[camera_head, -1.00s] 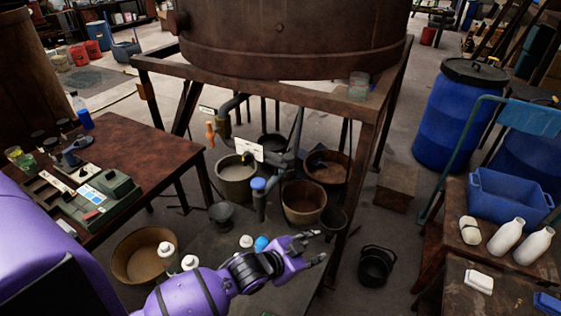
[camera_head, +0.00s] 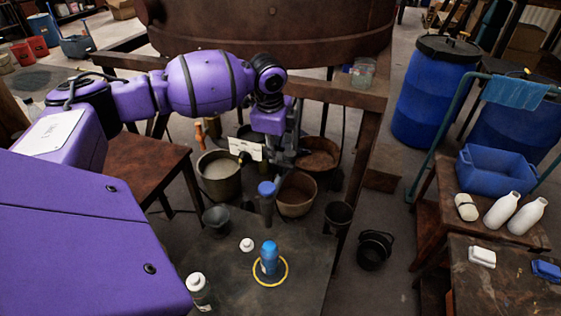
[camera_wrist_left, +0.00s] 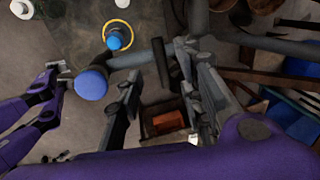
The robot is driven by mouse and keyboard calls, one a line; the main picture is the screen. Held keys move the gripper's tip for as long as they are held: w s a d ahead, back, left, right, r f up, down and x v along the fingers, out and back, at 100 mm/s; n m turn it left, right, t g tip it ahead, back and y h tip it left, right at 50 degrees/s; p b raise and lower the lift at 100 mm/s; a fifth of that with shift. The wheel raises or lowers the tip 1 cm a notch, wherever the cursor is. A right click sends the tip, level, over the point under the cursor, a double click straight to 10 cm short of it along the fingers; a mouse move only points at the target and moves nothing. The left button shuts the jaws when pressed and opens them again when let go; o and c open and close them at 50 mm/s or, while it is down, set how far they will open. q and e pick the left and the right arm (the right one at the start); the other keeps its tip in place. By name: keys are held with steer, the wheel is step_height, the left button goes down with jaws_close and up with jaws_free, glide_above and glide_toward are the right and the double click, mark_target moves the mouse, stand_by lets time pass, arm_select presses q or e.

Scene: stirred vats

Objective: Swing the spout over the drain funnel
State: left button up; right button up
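The spout is a grey pipe with a blue cap (camera_head: 267,188). It stands in front of the vat, above the floor plate. The cap also shows in the left wrist view (camera_wrist_left: 92,84), with a pipe running right from it. A dark grey funnel (camera_head: 216,219), apparently the drain funnel, is left of the spout, not under it. My left gripper (camera_head: 287,143) points down behind the cap, by the pipework. In the left wrist view its grey fingers (camera_wrist_left: 163,98) are apart, close to the pipe; I cannot tell whether they touch it. Purple links at that view's left edge look like my right gripper (camera_wrist_left: 60,82).
A blue bottle (camera_head: 269,259) stands in a yellow ring (camera_head: 285,275) before the spout. A white-capped bottle (camera_head: 198,290) stands nearer. Buckets (camera_head: 219,178) crowd beneath the vat (camera_head: 260,30). A black bucket (camera_head: 375,250) is on the floor to the right.

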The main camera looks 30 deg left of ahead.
mark_target(279, 162)
arm_select(q)
steer(key=f, duration=0.3)
steer(key=w+f, duration=0.1)
steer(key=f, duration=0.3)
steer(key=shift+w+d+f, duration=0.1)
steer(key=shift+w+f, duration=0.05)
steer(key=shift+w, duration=0.05)
steer(key=shift+c, duration=0.3)
jaws_close()
